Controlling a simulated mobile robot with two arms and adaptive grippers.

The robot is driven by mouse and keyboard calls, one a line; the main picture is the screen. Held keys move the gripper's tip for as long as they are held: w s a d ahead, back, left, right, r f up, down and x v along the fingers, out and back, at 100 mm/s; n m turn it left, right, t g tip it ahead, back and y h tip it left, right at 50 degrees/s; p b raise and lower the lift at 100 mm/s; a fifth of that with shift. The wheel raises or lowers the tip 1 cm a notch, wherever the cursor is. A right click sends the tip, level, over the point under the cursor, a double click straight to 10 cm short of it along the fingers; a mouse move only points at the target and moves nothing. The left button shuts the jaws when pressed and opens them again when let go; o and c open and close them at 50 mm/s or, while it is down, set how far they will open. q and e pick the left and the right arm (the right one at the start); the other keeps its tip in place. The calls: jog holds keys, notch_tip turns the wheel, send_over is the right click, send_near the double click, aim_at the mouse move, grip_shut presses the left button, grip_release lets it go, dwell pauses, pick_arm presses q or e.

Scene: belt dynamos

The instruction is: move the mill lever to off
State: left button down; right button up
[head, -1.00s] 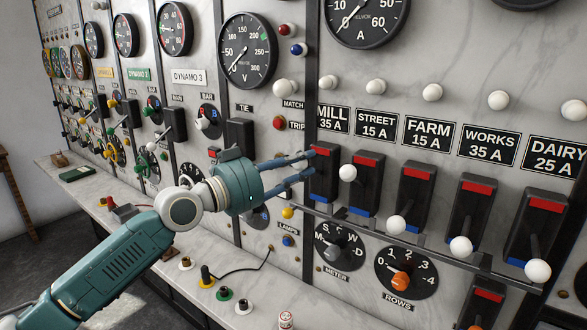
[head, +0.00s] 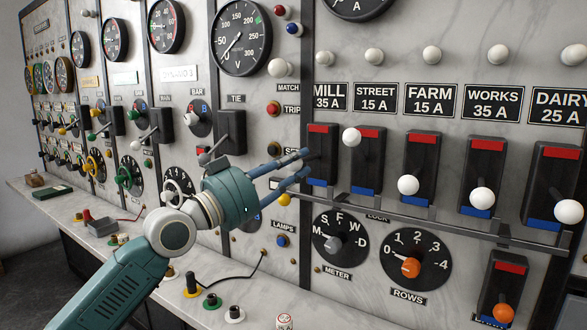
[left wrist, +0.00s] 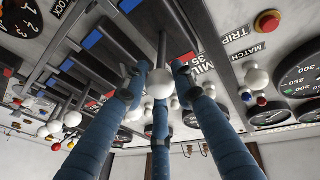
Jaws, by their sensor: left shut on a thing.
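The mill switch (head: 321,155) is a black block with a red top end and a blue bottom end, under the MILL 35 A label (head: 328,97). My left gripper (head: 306,163) is in front of it, about halfway between the red and blue ends. In the head view its fingers hide the mill lever's knob. In the left wrist view, the white mill knob (left wrist: 160,83) sits between the fingers, which are shut on it, with the lever rod running to the panel. My right gripper is not in view.
To the right, the street lever's white knob (head: 351,137) stands high, close to my fingers. The farm (head: 408,185), works (head: 483,201) and dairy (head: 568,211) knobs hang low. The meter dial (head: 340,239) is below. The ledge (head: 110,245) carries plugs and a cable.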

pick_arm(q)
jog(key=shift+f, duration=0.55)
jog(key=c, duration=1.5)
grip_release()
jog(key=shift+d, duration=0.1)
jog(key=shift+c, duration=0.2)
jog(key=shift+o, duration=0.7)
jog(key=shift+w, duration=0.1)
jog(key=shift+r, duration=0.15)
jog(key=v, duration=1.2)
